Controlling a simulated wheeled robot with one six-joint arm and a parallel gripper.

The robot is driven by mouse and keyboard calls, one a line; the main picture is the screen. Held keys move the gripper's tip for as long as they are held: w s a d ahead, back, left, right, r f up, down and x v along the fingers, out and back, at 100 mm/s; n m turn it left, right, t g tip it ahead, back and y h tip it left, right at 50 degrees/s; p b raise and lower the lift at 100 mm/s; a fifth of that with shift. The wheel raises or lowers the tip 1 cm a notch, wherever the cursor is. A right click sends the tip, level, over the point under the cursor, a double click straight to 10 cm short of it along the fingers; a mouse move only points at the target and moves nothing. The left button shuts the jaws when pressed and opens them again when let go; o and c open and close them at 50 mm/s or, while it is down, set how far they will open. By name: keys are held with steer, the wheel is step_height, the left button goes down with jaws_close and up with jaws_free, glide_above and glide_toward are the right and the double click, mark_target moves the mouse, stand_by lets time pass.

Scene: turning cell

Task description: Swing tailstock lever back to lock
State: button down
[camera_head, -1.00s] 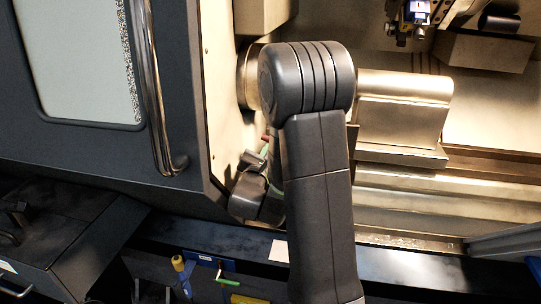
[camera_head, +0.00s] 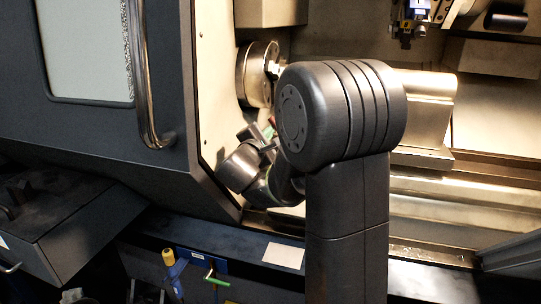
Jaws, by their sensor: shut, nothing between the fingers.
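The tailstock (camera_head: 428,105) appears to be the pale metal block on the bed at the right. Its left part is hidden behind my arm. I cannot make out the tailstock lever with certainty. A small red spot (camera_head: 272,121) shows just beside my gripper, and I cannot tell whether it belongs to the lever. My gripper (camera_head: 258,132) is small in view, below the chuck and left of my large dark arm joint. It is shut with nothing seen in it. I cannot tell whether it touches anything.
The round chuck (camera_head: 257,74) sits at the left inside the machine. The dark door (camera_head: 95,125) with its long handle (camera_head: 148,80) stands at the left. A tool turret (camera_head: 415,20) hangs at the upper right. A blue holder (camera_head: 205,261) and a white card (camera_head: 284,255) are in front.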

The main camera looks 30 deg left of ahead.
steer(key=shift+w+d+r+m+b, duration=0.15)
steer(key=shift+d+r+m+b, duration=0.6)
steer(key=shift+b, duration=1.05)
steer(key=shift+w+d+r+m+b, duration=0.15)
steer(key=shift+d+m+b, duration=0.35)
steer(key=shift+m+b, duration=1)
steer(key=shift+w+d+r+m+b, duration=0.2)
steer(key=shift+d+r+m+b, duration=0.35)
steer(key=shift+b, duration=1.5)
steer(key=shift+d, duration=0.2)
